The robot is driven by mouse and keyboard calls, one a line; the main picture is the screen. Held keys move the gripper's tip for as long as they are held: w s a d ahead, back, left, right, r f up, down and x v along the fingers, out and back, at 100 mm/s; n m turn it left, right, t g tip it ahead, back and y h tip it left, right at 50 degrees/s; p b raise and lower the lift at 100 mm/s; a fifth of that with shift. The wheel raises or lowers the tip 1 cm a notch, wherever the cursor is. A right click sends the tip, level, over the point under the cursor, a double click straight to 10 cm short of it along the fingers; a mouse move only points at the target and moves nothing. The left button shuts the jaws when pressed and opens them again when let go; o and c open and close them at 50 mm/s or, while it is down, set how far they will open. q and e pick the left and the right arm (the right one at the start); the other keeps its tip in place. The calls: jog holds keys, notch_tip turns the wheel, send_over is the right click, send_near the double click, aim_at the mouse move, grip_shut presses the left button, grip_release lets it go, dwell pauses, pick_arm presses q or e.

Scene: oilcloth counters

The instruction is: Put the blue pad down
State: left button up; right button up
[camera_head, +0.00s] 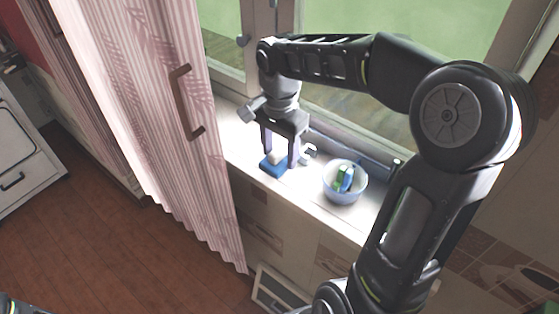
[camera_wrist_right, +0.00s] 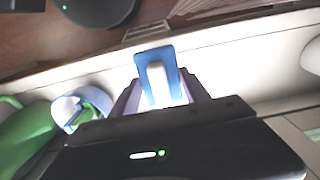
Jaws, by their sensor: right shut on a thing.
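The blue pad (camera_head: 273,167) is a small flat blue block with a pale raised part on it. It is at the window sill, left of the bowl, in the head view. My right gripper (camera_head: 280,158) points down from above and is shut on the pad's pale part. In the right wrist view, the blue pad (camera_wrist_right: 142,62) shows between the gripper's two fingers (camera_wrist_right: 158,92). I cannot tell whether the pad touches the sill or is held just above it. My left gripper is not in view.
A pale blue bowl (camera_head: 345,192) with green, blue and white things in it stands right of the gripper on the white sill (camera_head: 240,150). A pink striped curtain (camera_head: 165,110) hangs at the left. The window frame is behind the sill.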

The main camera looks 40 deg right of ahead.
aim_at(280, 162)
jog(key=shift+f, duration=1.8)
jog(key=o, duration=1.2)
notch_tip(280, 162, up, 12)
